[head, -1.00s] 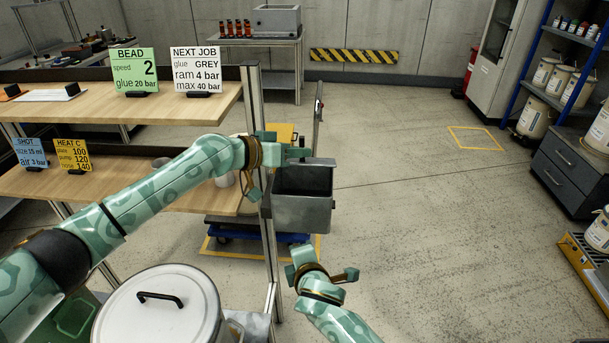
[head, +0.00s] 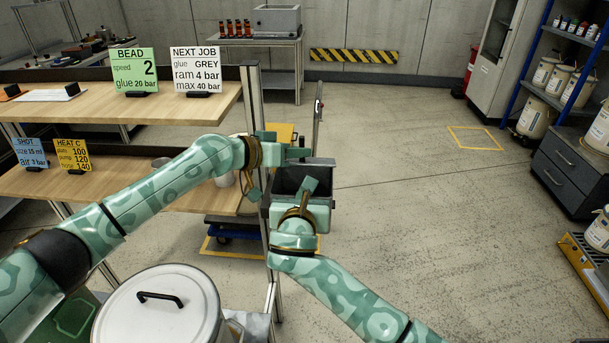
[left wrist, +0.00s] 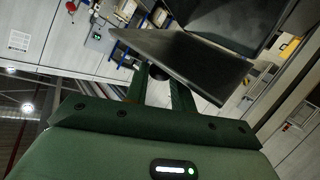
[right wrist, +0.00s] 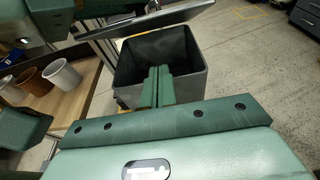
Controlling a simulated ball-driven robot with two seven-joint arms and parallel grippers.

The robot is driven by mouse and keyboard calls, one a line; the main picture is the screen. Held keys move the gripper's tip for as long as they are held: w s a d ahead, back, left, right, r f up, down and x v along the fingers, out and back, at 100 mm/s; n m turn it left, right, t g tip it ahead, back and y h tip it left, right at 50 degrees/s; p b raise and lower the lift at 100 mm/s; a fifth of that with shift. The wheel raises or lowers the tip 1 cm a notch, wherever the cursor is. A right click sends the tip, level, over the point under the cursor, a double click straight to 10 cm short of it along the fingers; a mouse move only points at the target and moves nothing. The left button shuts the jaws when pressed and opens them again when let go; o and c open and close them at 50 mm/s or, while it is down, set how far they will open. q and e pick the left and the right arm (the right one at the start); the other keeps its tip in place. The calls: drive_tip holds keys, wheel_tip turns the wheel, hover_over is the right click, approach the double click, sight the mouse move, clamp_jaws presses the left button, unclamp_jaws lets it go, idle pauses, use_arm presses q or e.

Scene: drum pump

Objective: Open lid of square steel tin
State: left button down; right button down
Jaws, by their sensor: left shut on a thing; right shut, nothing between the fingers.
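The square steel tin (head: 322,216) is a grey box with its top open. Its dark inside (right wrist: 165,50) shows in the right wrist view. Its lid (left wrist: 195,60) is a flat plate raised off the mouth at an angle; it also shows in the right wrist view (right wrist: 175,20). My left gripper (head: 303,152) is at the tin's far side, shut on the lid, apparently at a dark knob; the exact contact is partly hidden. My right gripper (head: 308,187) is shut and empty, its fingers (right wrist: 158,85) over the tin's mouth, in front of the lid.
A wooden shelf bench (head: 150,103) with sign cards stands left of the tin. A metal post (head: 254,100) is close beside the tin. A lidded white pot (head: 165,315) is at the front left.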

use_arm(q)
drive_tip(key=shift+f, duration=0.15)
use_arm(e)
drive_tip(key=shift+w+r, duration=1.55)
drive_tip(key=shift+w, duration=0.1)
